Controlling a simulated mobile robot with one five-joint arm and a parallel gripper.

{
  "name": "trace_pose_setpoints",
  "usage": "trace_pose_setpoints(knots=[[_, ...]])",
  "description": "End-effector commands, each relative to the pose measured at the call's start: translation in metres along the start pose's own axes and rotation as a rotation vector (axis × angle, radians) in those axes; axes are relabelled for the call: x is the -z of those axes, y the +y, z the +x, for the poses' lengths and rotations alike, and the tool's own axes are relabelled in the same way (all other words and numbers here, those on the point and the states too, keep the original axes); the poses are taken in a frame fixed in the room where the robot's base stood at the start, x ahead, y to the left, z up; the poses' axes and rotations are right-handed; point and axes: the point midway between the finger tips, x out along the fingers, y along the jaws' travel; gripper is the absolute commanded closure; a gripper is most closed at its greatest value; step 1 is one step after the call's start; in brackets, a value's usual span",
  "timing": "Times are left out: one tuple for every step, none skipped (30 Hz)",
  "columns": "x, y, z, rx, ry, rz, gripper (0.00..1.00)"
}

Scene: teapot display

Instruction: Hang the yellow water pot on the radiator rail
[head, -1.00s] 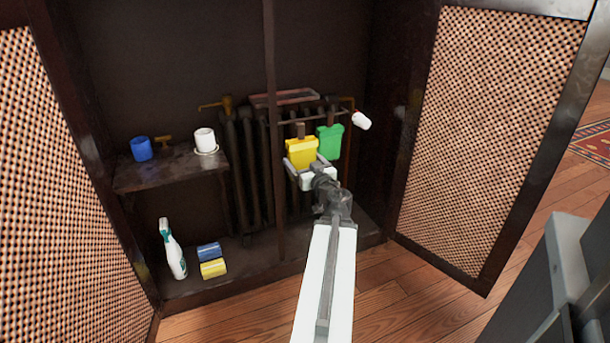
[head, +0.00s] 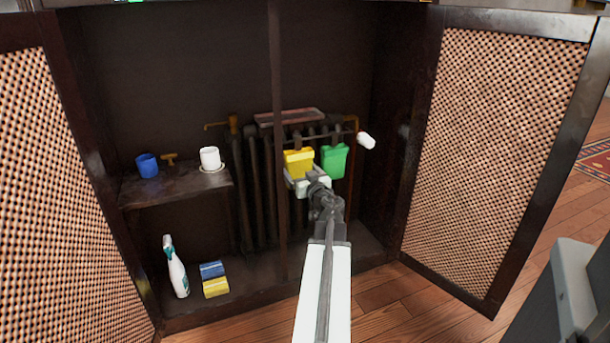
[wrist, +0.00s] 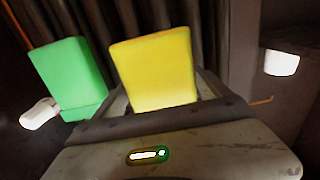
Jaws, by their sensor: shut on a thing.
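The yellow water pot (head: 298,162) is gripped upright at the front of the radiator (head: 253,185). It is at the height of the thin radiator rail (head: 314,137), just left of the green pot (head: 334,162). My gripper (head: 306,182) is shut on the yellow pot from the front. In the wrist view the yellow pot (wrist: 155,70) stands between the jaws, with the green pot (wrist: 68,75) beside it at the left. The yellow pot's back is hidden, so I cannot tell whether it touches the rail.
A wooden post (head: 277,80) stands just left of the yellow pot. A small shelf (head: 180,186) at the left holds a blue cup (head: 147,166) and a white pot (head: 210,158). A spray bottle (head: 175,267) and sponges (head: 213,279) are below. An open door (head: 490,150) flanks the right.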

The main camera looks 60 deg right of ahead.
Motion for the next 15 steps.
trace_pose_setpoints(knots=[[0.000,0.000,0.006,0.001,0.000,0.001,0.32],[0.000,0.000,0.009,0.001,0.000,0.001,0.32],[0.000,0.001,0.013,0.001,0.000,0.001,0.32],[0.000,0.001,0.015,0.000,0.000,0.001,0.32],[0.000,0.001,0.018,0.000,0.000,0.001,0.32],[0.000,0.001,0.022,-0.001,0.000,0.001,0.32],[0.000,0.001,0.025,-0.001,0.000,0.001,0.32],[0.000,0.001,0.027,-0.001,0.000,0.001,0.32],[-0.002,0.001,0.030,-0.001,0.000,0.000,0.32],[-0.009,0.001,0.028,-0.002,0.000,0.000,0.32],[-0.012,0.001,0.027,-0.002,0.000,0.000,0.32],[-0.015,0.001,0.027,-0.002,0.000,0.001,0.32],[-0.016,0.001,0.027,-0.002,0.000,0.000,0.32],[-0.017,0.001,0.027,-0.002,0.000,0.000,0.32],[-0.018,0.001,0.027,-0.002,0.000,0.001,0.32]])
